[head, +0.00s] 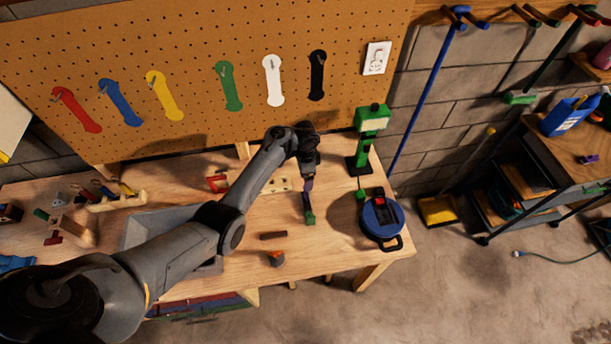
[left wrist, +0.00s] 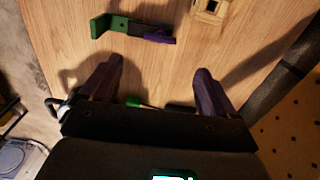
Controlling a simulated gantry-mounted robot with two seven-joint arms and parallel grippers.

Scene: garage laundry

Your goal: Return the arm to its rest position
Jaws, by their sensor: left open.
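My left arm comes in from the lower left and reaches across the wooden workbench (head: 335,245). My left gripper (head: 309,184) is over the bench's right half, pointing down. In the left wrist view its two purple fingers (left wrist: 157,70) are spread apart with nothing between them. A green L-shaped piece with a purple end (head: 309,217) lies on the bench just in front of the gripper. It also shows in the left wrist view (left wrist: 125,28), beyond the fingertips and apart from them. My right gripper is not in view.
A green device (head: 372,122) stands at the back right of the bench, with a round blue-black tool (head: 381,218) in front. A grey tray (head: 145,232) lies partly under my arm. A pegboard (head: 210,50) with coloured hanging pieces rises behind. Small blocks (head: 273,235) lie near the front edge.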

